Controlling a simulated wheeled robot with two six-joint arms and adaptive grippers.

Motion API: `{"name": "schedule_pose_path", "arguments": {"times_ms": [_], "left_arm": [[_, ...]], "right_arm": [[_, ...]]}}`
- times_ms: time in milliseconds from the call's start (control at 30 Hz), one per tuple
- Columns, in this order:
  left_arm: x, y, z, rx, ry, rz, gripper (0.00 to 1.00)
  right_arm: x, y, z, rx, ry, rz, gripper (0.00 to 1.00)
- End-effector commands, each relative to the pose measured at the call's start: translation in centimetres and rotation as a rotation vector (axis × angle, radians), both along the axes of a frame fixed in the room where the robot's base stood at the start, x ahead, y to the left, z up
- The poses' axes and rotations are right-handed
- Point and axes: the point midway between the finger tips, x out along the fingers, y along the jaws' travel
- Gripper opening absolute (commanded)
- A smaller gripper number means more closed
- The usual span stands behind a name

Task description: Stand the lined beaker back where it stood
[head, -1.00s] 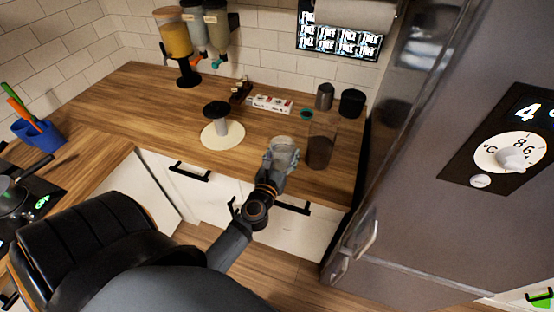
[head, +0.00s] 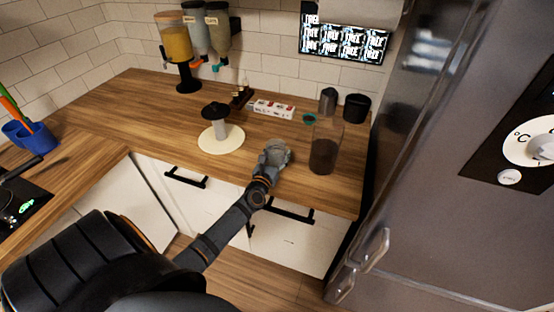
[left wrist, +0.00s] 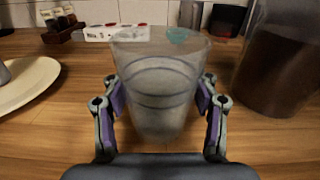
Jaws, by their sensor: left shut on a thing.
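The lined beaker (left wrist: 158,85) is a clear tapered cup with dark rings around it, upright in the left wrist view. My left gripper (left wrist: 160,103) is shut on it, one finger on each side. In the head view the beaker (head: 277,151) is partly hidden by my left gripper (head: 271,160), over the front part of the wooden counter. I cannot tell whether its base touches the wood. My right gripper is not in view.
A tall clear container with dark contents (head: 324,150) stands close to the right. A round pale mat (head: 208,145) with a black-topped press (head: 217,118) is to the left. A white-red box (head: 274,109), dark cups (head: 356,108) and a teal ring (head: 309,118) lie behind. The fridge (head: 440,150) borders the right.

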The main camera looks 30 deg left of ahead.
Motion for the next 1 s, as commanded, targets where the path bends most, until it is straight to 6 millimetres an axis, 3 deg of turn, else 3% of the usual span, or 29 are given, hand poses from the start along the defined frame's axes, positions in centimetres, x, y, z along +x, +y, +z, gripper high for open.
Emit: {"name": "schedule_pose_path", "arguments": {"times_ms": [400, 433, 567, 1000], "left_arm": [[0.02, -0.04, -0.65, 0.000, -0.002, 0.000, 0.30], [0.02, -0.04, -0.47, 0.000, -0.002, -0.001, 0.65], [0.02, -0.04, -0.44, -0.001, -0.001, 0.000, 0.82], [-0.59, -0.19, -0.11, 0.000, 0.000, -0.001, 0.83]], "right_arm": [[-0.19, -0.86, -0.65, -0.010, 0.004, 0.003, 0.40], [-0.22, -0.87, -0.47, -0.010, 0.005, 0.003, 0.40], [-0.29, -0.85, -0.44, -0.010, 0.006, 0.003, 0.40], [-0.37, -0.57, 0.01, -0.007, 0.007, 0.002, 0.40]]}}
